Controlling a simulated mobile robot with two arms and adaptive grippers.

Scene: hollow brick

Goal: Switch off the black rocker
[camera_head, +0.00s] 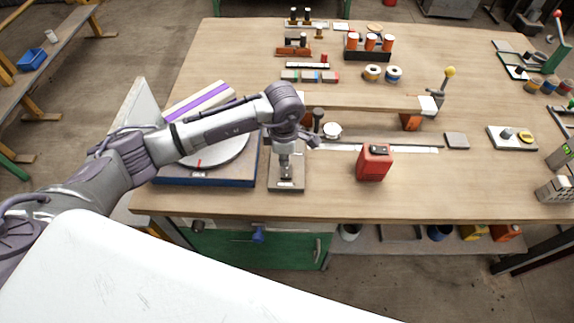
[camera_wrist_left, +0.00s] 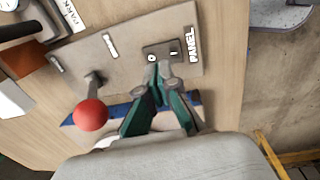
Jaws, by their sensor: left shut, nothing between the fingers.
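The black rocker (camera_wrist_left: 163,49) sits in a small dark frame on a grey panel plate (camera_wrist_left: 115,58), near the word PANEL in the left wrist view. A 0 and an I are marked on it. Which side is pressed in I cannot tell. My left gripper (camera_wrist_left: 160,75) is shut and empty, its fingertips at the rocker's near edge; whether they touch it is unclear. In the head view my left gripper (camera_head: 285,174) points down over the plate (camera_head: 288,187), and the rocker is hidden or too small to make out. My right gripper is not in view.
A lever with a red ball (camera_wrist_left: 90,115) stands on the same plate, left of my fingers in the wrist view. In the head view, a blue-sided base with a round disc (camera_head: 210,181) lies left of the plate. A red box (camera_head: 374,162) stands to the right.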

